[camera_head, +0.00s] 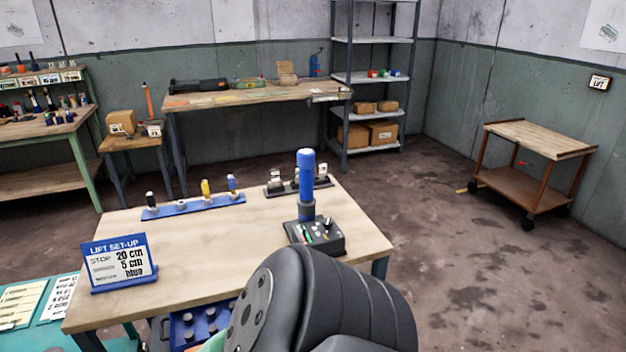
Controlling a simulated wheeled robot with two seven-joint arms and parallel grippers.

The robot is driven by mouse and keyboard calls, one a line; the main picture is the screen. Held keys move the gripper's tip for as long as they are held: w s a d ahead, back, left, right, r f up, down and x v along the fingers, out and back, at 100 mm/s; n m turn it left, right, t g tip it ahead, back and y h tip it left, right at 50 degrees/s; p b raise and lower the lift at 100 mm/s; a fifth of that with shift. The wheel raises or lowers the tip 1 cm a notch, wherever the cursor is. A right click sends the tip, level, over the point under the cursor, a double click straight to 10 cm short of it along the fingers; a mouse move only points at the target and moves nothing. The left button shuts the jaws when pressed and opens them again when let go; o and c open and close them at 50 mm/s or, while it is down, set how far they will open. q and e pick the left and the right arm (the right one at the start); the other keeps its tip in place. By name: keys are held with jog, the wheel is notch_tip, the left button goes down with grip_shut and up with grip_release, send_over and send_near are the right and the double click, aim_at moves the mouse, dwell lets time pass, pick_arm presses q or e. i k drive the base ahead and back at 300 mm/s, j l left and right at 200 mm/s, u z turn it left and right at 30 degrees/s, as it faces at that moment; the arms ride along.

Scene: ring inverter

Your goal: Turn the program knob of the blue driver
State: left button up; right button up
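The blue driver (306,188) stands upright at the right part of the near wooden table. Its lower end is grey and meets a dark control box (333,245) with small coloured parts and a small dark knob-like piece (327,222) on top. The knob is too small to read its setting. A large dark arm link of mine fills the bottom middle and hides part of the table's front. Neither of my grippers shows in the head view.
On the near table (210,245) stand a blue "LIFT SET-UP" sign (119,263), a blue rack (194,207) with several tools and a dark rack (291,190). The table's middle is clear. A wheeled cart (535,182) stands right, with open floor before it.

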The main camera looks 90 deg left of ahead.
aim_at(327, 223)
jog(key=u, duration=2.75)
